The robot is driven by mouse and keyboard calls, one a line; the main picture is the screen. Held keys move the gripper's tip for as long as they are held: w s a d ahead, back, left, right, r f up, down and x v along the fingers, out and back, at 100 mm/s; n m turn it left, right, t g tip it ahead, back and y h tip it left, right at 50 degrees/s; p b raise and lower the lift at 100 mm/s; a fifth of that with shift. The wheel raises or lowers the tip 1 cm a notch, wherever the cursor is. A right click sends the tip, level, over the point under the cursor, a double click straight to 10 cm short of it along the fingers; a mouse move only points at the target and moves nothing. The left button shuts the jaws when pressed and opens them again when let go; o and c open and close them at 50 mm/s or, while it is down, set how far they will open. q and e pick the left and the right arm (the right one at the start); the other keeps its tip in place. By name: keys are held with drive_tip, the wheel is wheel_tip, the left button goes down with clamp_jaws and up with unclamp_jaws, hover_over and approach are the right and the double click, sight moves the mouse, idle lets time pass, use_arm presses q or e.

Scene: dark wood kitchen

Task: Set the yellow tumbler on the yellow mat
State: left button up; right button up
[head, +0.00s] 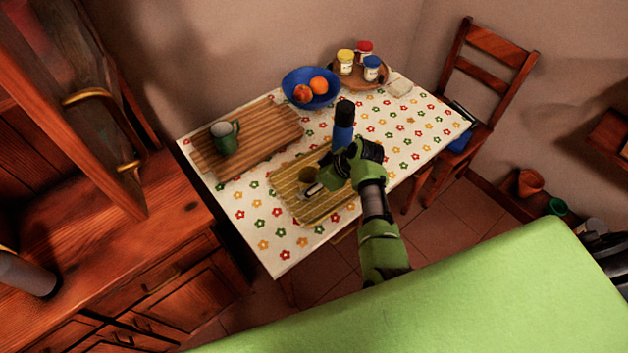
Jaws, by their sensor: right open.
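The yellow tumbler (306,174) is small in the head view and looks dark yellow. It appears to stand on the yellow mat (291,203), a striped mat near the front of the table. My right gripper (313,187) is open, low over the mat, with its fingers right beside the tumbler. I cannot tell whether they touch it. My right wrist and forearm cover the mat's right part. My left gripper is not in view.
A blue bottle (343,124) with a dark top stands just behind my right wrist. A brown striped mat (262,137) holds a green mug (225,138). A blue fruit bowl (299,88) and a round tray with jars (387,72) are at the back. The flowered cloth (425,125) is clear at right.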

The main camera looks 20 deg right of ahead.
drive_tip(key=shift+r, duration=0.35)
drive_tip(key=shift+s+d+r, duration=0.1)
drive_tip(key=shift+d+r, duration=0.05)
drive_tip(key=shift+d, duration=0.05)
drive_tip(key=v, duration=1.1)
drive_tip(key=shift+r+b, duration=0.15)
drive_tip(key=shift+b, duration=0.25)
drive_tip(key=shift+s, duration=0.1)
